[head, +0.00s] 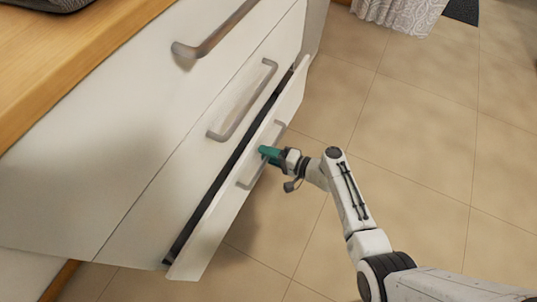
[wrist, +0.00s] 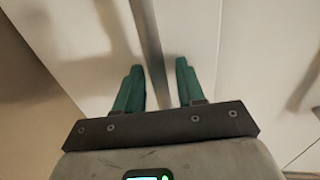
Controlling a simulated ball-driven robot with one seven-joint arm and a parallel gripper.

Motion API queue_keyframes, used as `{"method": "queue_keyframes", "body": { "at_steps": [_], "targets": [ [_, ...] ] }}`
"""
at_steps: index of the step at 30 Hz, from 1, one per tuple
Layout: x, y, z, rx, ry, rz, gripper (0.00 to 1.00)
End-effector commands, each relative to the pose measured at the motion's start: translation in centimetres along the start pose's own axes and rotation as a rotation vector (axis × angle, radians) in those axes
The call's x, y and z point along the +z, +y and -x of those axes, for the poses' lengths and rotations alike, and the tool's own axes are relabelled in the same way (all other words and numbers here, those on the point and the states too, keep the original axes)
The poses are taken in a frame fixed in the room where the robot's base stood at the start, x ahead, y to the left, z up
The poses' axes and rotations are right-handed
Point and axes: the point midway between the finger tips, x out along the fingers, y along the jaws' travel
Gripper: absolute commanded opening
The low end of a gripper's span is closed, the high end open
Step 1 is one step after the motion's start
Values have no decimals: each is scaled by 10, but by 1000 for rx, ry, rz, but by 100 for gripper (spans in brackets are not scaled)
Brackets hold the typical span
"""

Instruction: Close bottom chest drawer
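The bottom drawer (head: 225,215) of the white chest stands slightly open, with a dark gap along its top edge. Its grey bar handle (head: 250,180) is on the front. My gripper (head: 263,151) is at this handle, with its teal fingertips toward the drawer front. In the wrist view, the two teal fingers of my gripper (wrist: 158,85) are apart, with the handle bar (wrist: 150,40) running between them. I cannot tell whether the fingers touch the bar or the drawer front.
The middle drawer (head: 190,165) and the top drawer (head: 120,110) above look shut. A wooden top (head: 70,60) covers the chest. Tiled floor (head: 430,130) is open to the right. A patterned cloth (head: 400,12) hangs at the far top.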

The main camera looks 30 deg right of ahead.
Motion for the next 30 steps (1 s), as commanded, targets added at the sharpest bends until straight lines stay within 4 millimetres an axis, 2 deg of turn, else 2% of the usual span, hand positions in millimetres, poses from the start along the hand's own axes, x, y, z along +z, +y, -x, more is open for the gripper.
{"method": "queue_keyframes", "body": {
  "at_steps": [6,18,30],
  "targets": [
    [0,0,0,0,0,0,37],
    [0,0,0,0,1,0,0],
    [0,0,0,1,1,0,0]
  ]
}}
